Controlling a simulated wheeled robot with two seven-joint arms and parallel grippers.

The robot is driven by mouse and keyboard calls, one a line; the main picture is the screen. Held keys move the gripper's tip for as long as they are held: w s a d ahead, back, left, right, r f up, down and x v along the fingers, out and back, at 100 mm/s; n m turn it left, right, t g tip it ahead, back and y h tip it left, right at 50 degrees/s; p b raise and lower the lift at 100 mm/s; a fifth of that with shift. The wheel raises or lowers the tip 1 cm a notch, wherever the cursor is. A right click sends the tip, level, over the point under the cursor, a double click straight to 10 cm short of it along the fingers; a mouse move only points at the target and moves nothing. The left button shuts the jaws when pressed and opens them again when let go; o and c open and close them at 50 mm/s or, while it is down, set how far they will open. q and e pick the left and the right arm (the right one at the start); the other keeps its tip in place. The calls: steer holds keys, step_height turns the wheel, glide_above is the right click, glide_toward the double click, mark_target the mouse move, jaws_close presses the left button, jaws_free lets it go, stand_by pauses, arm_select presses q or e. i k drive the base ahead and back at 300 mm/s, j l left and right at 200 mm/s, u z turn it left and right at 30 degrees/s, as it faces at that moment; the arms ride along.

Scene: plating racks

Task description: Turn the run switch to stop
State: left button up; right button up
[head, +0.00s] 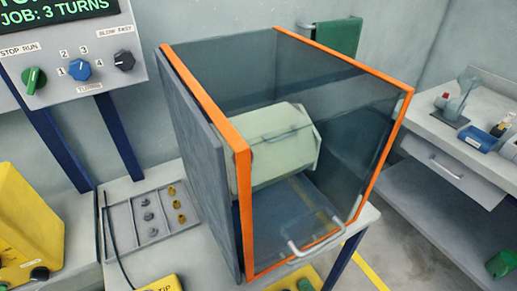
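The run switch is a green knob (34,81) on the grey control panel (90,98) at the upper left, under a "STOP RUN" label (19,50). Its raised bar seems to lean a little to the right, toward RUN, but it is small in the picture. To its right are a blue knob (79,70) numbered for turns and a dark knob (124,61) under a "SLOW FAST" label. The display (62,12) above reads "JOB: 3 TURNS". Neither of my grippers is in view.
An orange-framed clear enclosure (243,150) with a pale green drum (282,148) inside stands in the middle. A compartment tray (190,229) with small parts lies left of it. A yellow machine (25,220) stands below the panel. A side bench (460,145) is at right.

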mark_target(34, 79)
steer(key=u, duration=1.4)
